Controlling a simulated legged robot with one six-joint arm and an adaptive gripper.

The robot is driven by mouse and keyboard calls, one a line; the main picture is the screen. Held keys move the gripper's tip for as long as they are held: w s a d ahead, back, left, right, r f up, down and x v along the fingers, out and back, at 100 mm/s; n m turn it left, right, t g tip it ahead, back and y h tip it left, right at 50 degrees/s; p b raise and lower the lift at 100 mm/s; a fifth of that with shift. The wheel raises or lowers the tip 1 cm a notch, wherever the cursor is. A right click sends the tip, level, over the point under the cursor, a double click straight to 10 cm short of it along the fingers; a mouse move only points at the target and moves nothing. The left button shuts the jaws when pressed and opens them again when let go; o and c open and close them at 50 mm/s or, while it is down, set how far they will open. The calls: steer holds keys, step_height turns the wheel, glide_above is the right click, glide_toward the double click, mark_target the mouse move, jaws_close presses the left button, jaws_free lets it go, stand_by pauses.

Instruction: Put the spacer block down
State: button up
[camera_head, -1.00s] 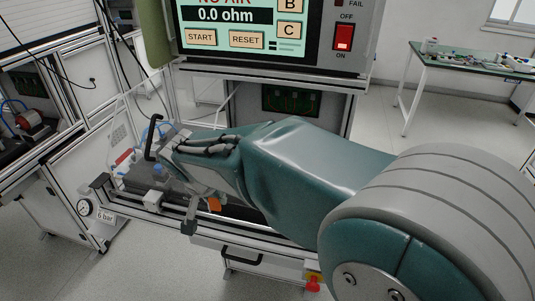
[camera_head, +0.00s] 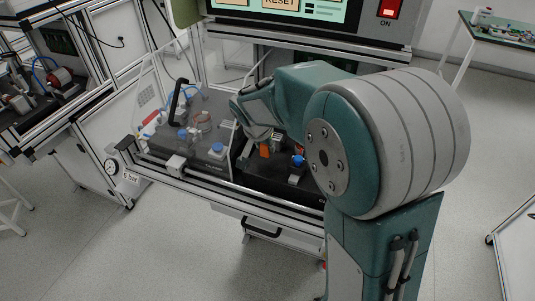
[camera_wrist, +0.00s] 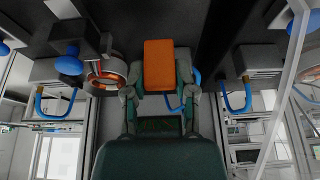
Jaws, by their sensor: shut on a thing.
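The orange spacer block (camera_head: 264,150) hangs at the end of my gripper (camera_head: 258,128) in the head view, above the dark bench plate (camera_head: 263,183). In the wrist view the orange block (camera_wrist: 159,65) sits between the two fingers of my gripper (camera_wrist: 160,72), which is shut on it. Whether the block touches the plate cannot be told. A copper-wound ring (camera_wrist: 105,72) lies left of the block in the wrist view. The ring (camera_head: 202,121) also shows in the head view, left of my gripper.
Blue-knobbed clamps (camera_head: 217,149) and (camera_head: 297,163) stand on either side of my gripper. A clear panel with a black handle (camera_head: 175,100) is at the left. The tester (camera_head: 390,20) is behind my arm. The bench's metal front rail (camera_head: 240,190) runs below.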

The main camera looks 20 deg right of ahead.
mark_target(265, 164)
steer(key=shift+w+d+f, duration=0.15)
steer(key=shift+w+f, duration=0.2)
steer(key=shift+f, duration=0.2)
steer(key=f, duration=0.3)
steer(key=shift+w+f, duration=0.15)
steer(key=shift+w, duration=0.15)
steer(key=shift+f, duration=0.3)
steer(key=shift+d, duration=0.1)
steer(key=o, duration=0.8)
